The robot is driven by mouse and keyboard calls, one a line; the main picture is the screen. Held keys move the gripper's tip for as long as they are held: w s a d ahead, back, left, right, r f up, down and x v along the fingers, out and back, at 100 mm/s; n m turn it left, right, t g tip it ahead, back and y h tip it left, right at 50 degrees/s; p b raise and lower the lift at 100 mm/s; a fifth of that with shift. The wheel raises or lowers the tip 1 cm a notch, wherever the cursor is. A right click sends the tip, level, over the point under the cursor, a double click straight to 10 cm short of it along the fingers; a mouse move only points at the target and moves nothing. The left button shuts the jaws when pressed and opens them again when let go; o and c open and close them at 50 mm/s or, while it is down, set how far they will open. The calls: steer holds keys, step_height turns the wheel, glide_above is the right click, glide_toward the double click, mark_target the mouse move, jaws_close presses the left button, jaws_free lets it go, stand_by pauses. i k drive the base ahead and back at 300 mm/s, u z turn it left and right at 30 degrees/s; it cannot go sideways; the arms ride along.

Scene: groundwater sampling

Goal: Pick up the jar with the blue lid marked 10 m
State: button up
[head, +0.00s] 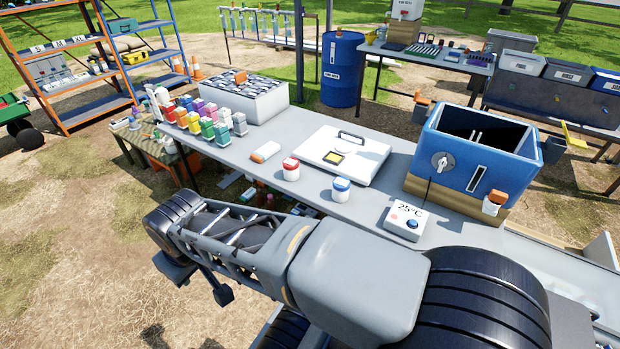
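A small white jar with a blue lid (341,188) stands upright on the grey table, in front of the flat white case. Its marking is too small to read. A similar jar with a red lid (291,169) stands to its left, apart from it. My arm crosses the foreground, nearer than the table edge. Dark parts at its left end (198,282) hang low over the ground, well left of the blue-lidded jar. I cannot make out clear fingertips or anything held there.
A flat white case (342,155) with a black handle lies behind the jars. A white box reading 25°C (404,222) and a blue tank (475,160) stand to the right. Several coloured bottles (208,130) stand at the left. Bare tabletop surrounds the blue-lidded jar.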

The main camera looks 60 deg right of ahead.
mark_target(341, 185)
steer(key=i, duration=1.5)
steer(key=z, duration=3.3)
